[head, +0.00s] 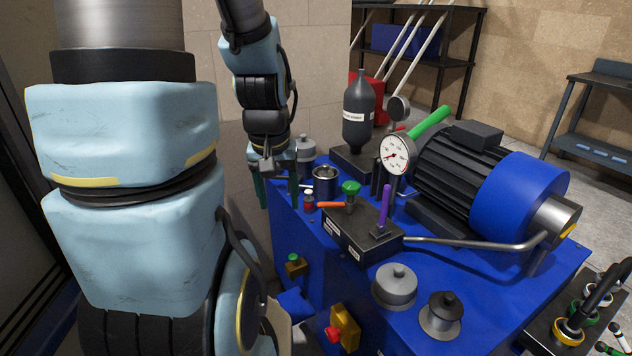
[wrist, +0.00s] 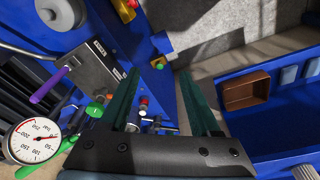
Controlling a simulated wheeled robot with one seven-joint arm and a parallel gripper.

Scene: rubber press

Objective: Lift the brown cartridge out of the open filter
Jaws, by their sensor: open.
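In the head view an open-topped dark cup with a bright metal rim (head: 325,182), which looks like the open filter, stands at the back left of the blue tank top. Its inside is dark, and I cannot make out the brown cartridge. My gripper (head: 277,192) hangs left of this cup, at the tank's left edge, with its green fingers pointing down. In the wrist view my gripper (wrist: 158,74) has its two fingers spread, with nothing held between them. The open filter cannot be made out in that view.
A grey capped canister (head: 303,147) stands just behind the cup. A valve block (head: 350,235) with green, purple and orange handles is to its right. A gauge (head: 398,153), dark bottle (head: 358,110) and motor (head: 480,165) crowd the back. A brown open box (wrist: 246,91) shows in the wrist view.

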